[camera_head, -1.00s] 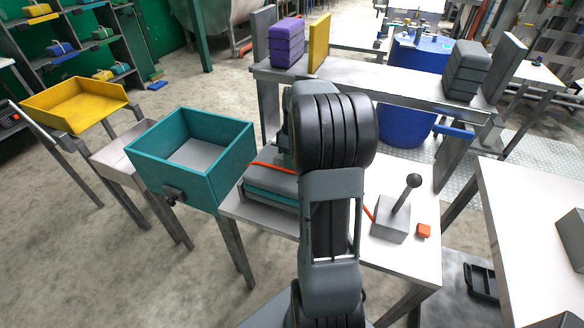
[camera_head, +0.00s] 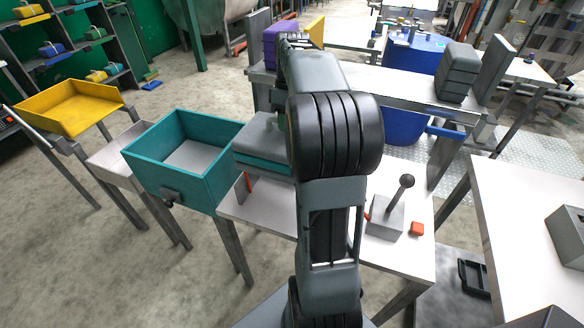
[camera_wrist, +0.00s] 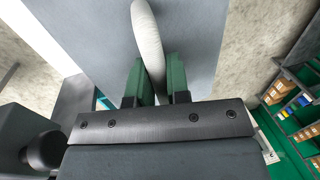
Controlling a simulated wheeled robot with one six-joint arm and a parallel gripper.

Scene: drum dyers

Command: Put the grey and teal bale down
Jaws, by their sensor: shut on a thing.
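The grey and teal bale (camera_head: 262,143) is in the head view, left of my arm and partly hidden behind it. It is held above the white table (camera_head: 265,222), close to the right side of the teal tray. In the wrist view the bale's grey top (camera_wrist: 215,40) fills much of the picture, with a pale loop handle (camera_wrist: 148,35) rising from it. My gripper (camera_wrist: 156,72) has its green fingers shut on this handle. My arm hides the gripper in the head view.
The open teal tray (camera_head: 142,168) looks empty. A yellow tray (camera_head: 70,104) stands further left. On the white table are a lever on a grey block (camera_head: 384,220) and a red button (camera_head: 417,229). A bench behind holds a purple bale (camera_head: 270,45) and a dark grey bale (camera_head: 457,72).

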